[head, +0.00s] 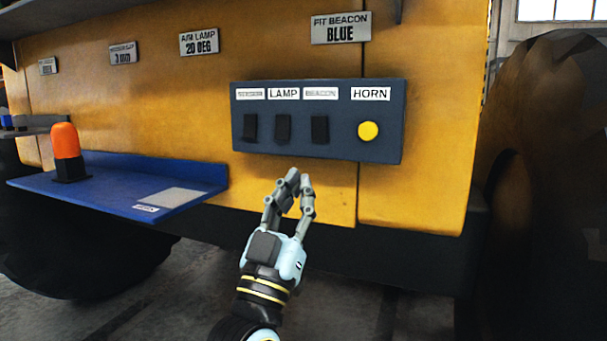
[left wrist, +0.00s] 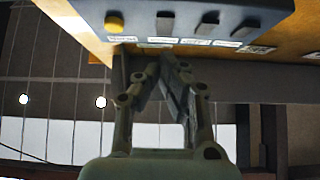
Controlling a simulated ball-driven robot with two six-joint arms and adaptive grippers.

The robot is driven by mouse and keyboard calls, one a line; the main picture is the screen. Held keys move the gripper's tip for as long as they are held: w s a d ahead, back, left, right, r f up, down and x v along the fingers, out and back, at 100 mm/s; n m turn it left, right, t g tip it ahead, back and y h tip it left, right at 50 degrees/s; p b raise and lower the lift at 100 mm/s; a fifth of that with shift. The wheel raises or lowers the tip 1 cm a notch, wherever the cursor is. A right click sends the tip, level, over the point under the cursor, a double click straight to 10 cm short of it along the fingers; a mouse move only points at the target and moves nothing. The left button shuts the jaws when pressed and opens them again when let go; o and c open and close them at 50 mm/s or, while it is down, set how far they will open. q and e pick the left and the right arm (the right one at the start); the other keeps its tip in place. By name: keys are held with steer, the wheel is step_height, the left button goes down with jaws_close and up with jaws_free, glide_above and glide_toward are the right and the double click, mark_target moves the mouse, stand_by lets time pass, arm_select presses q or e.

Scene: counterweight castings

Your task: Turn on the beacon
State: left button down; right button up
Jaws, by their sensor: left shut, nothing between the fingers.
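A dark grey control panel (head: 222,160) is on the yellow machine side. It has three black rocker switches and a yellow round button (head: 368,131) under HORN. The switch under the BEACON label (head: 320,130) is third from left; the LAMP switch (head: 283,128) is beside it. An orange beacon (head: 66,141) stands upright on a blue shelf at left. My left gripper (head: 297,176) is shut and empty, just below the panel's lower edge, under the LAMP and BEACON switches. In the left wrist view the fingertips (left wrist: 157,62) are near the panel, apart from the switches.
The blue shelf (head: 120,195) juts out left of my left gripper and holds a pale plate (head: 172,198). A sign reading FIT BEACON BLUE (head: 341,28) is above the panel. Large black tyres stand at both sides. The space right of my gripper is clear.

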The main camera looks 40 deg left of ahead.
arm_select(q)
steer(key=v, duration=0.3)
steer(key=shift+s+f+b, duration=0.1)
steer(key=shift+f+b, duration=0.3)
steer(key=shift+f, duration=0.1)
arm_select(e)
steer(key=shift+s+a+f, duration=0.45)
steer(key=shift+s+f, duration=0.2)
steer(key=shift+s, duration=0.2)
arm_select(q)
steer(key=shift+f, duration=0.1)
arm_select(e)
steer(key=shift+w+d, duration=0.15)
steer(key=shift+d, duration=0.15)
